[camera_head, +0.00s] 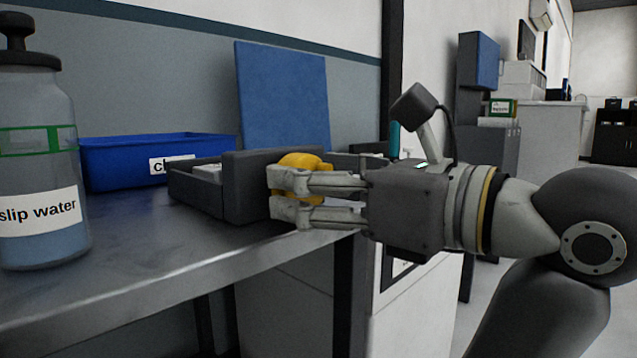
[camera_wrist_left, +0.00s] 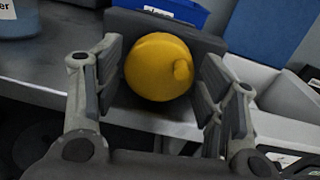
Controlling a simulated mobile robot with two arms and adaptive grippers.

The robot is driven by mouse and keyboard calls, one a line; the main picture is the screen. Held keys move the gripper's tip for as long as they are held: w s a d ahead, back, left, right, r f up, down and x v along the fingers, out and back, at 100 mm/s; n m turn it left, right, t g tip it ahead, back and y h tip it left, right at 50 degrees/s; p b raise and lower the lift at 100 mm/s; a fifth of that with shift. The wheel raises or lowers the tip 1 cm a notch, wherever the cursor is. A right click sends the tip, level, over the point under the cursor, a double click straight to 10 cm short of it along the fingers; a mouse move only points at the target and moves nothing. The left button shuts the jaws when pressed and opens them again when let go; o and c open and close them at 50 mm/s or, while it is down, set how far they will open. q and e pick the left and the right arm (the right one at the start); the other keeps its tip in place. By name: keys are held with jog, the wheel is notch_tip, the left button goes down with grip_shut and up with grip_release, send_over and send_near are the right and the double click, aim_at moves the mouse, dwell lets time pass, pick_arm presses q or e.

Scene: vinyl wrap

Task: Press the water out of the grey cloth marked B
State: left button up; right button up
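The grey cloth marked B cannot be made out in either view. A yellow rounded piece (camera_head: 302,162) with a small knob is at the front of a dark grey box-like unit (camera_head: 245,190) on the bench. My left gripper (camera_head: 283,194) reaches in from the right of the head view. In the left wrist view the yellow piece (camera_wrist_left: 158,68) sits between the two spread fingers (camera_wrist_left: 160,85), with a narrow gap on each side. The inside of the grey unit is mostly hidden. My right gripper is not in view.
A clear bottle labelled "slip water" (camera_head: 40,150) stands at the left of the metal bench (camera_head: 130,255). A blue bin (camera_head: 115,165) with a partly hidden label is behind. A blue panel (camera_head: 283,95) stands at the back. The bench's front edge is close below the gripper.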

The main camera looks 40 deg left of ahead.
pick_arm(q)
jog(key=shift+r, duration=0.15)
notch_tip(320, 180, up, 10)
dwell(0.5)
